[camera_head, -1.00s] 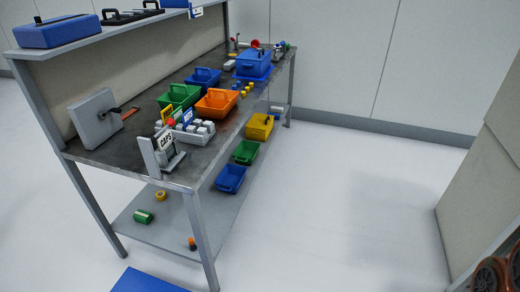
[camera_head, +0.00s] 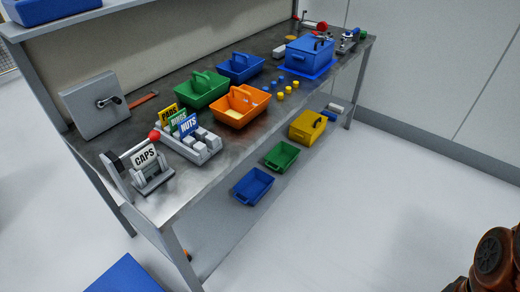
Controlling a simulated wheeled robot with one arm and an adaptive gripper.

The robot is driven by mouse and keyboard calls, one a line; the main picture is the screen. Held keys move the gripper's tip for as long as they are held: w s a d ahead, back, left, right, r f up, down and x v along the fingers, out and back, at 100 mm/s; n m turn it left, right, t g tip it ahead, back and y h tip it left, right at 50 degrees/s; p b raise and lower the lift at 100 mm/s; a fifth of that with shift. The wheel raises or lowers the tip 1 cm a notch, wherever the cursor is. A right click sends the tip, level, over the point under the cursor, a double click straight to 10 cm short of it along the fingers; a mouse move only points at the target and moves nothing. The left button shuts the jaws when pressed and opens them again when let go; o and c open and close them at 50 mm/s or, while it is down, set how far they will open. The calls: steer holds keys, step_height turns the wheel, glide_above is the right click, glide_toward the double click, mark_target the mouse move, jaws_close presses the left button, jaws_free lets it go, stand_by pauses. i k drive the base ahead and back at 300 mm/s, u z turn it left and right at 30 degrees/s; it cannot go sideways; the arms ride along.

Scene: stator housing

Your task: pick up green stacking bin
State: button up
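A small open green bin (camera_head: 281,156) sits upright on the lower shelf, between a blue bin (camera_head: 253,186) and a yellow bin (camera_head: 307,126). A second green container (camera_head: 201,92), with a carrying handle, stands on the worktop. The small open bin without a handle fits the name stacking bin better. My gripper is not in view; only a dark orange part of my arm shows at the lower right corner.
The worktop (camera_head: 225,165) holds an orange handled caddy (camera_head: 239,106), a blue caddy (camera_head: 240,67), a blue toolbox (camera_head: 309,53), a labelled grey holder (camera_head: 190,143) and a CAPS stand (camera_head: 147,165). A table leg (camera_head: 178,257) stands at the front. Floor to the right is clear.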

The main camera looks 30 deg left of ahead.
mark_target(280, 159)
steer(key=u, duration=0.85)
steer(key=i, duration=0.85)
steer(key=u, duration=0.95)
steer(key=i, duration=0.2)
steer(key=u, duration=0.3)
